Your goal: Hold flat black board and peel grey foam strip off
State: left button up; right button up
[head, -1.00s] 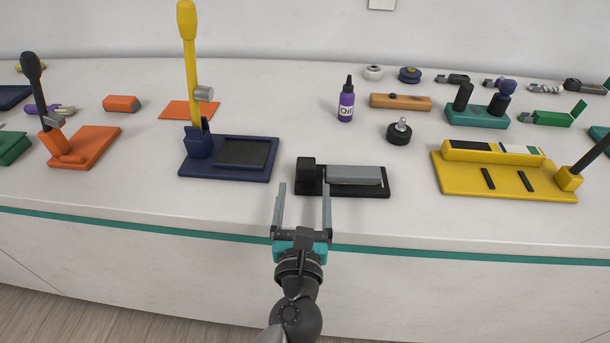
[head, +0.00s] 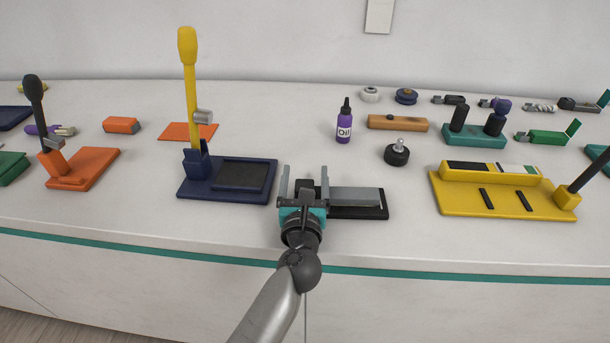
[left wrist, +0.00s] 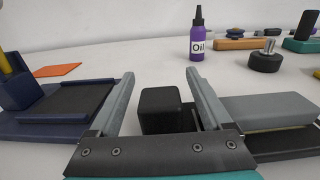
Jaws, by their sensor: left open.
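The flat black board (head: 372,212) lies on the white counter near its front edge. The grey foam strip (head: 356,196) lies along the top of its right part; it also shows at the right of the left wrist view (left wrist: 268,110). A black block (left wrist: 161,109) stands at the board's left end. My left gripper (head: 304,178) is open, its two fingers on either side of the black block, with visible gaps in the left wrist view. It holds nothing. In the head view my gripper hides most of the block and the board's left end. My right gripper is not in view.
A navy base (head: 195,190) with a yellow lever stands close to the left. A yellow base (head: 455,203) is to the right. A purple oil bottle (head: 344,123) and a black knob (head: 397,154) stand behind.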

pick_arm(q)
grip_shut()
dwell(0.7)
jog(key=shift+c, duration=1.6)
grip_release()
grip_shut()
